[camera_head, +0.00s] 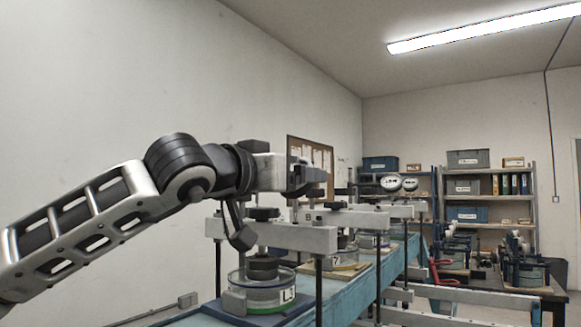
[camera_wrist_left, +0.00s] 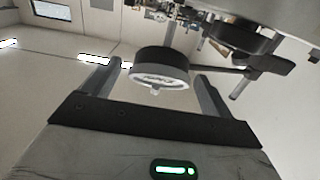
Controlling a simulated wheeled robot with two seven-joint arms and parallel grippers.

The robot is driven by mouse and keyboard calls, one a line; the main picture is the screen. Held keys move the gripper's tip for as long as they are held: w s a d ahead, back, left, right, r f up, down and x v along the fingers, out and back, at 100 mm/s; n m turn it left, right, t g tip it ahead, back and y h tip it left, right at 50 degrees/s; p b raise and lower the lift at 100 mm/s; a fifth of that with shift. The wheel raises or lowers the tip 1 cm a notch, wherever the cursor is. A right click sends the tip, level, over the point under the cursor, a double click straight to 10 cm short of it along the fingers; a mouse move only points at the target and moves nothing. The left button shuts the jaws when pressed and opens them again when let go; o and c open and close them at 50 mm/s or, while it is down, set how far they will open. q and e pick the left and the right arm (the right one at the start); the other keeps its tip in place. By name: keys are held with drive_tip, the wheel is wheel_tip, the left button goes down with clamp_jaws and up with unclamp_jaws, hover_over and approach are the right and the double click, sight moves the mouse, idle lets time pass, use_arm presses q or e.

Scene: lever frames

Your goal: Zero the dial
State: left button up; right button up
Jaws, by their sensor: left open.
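My left gripper (camera_head: 312,178) reaches in from the left above a row of lever frames (camera_head: 275,235). It is open, and its two fingers (camera_wrist_left: 157,72) show in the left wrist view. A round dial (camera_wrist_left: 162,77) with a dark rim and a pale face appears between those fingers; I cannot tell how far beyond the fingertips it is. Its markings are too small to read. In the head view, two round pale-faced gauges (camera_head: 391,183) show to the right of the gripper, farther back. My right gripper is not in view.
The frames stand along a blue bench (camera_head: 340,290), with a clear round vessel (camera_head: 262,291) with a green band and a label under the nearest beam. A dark lever (camera_wrist_left: 265,66) lies right of the dial. Shelves (camera_head: 490,200) stand at the back, a second bench (camera_head: 510,280) at right.

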use_arm(q)
drive_tip(key=shift+w+d, duration=0.35)
drive_tip(key=shift+w, duration=0.1)
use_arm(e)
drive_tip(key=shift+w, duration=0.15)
use_arm(q)
drive_tip(key=c, duration=1)
drive_tip(key=b, duration=0.1)
drive_tip(key=n+y+b, duration=0.1)
drive_tip(key=shift+s+d+f+n+t+b, duration=0.1)
drive_tip(key=shift+f+n+t+b, duration=0.2)
drive_tip(key=shift+f+b, duration=0.1)
drive_tip(key=shift+n+t+y+b, duration=0.3)
drive_tip(key=shift+n+y+b, duration=0.3)
drive_tip(key=shift+n+b, duration=0.2)
drive_tip(key=n+y, duration=0.1)
drive_tip(key=r+n+y, duration=0.1)
drive_tip(key=n, duration=0.1)
drive_tip(key=shift+t+b, duration=0.3)
drive_tip(key=shift+b, duration=0.05)
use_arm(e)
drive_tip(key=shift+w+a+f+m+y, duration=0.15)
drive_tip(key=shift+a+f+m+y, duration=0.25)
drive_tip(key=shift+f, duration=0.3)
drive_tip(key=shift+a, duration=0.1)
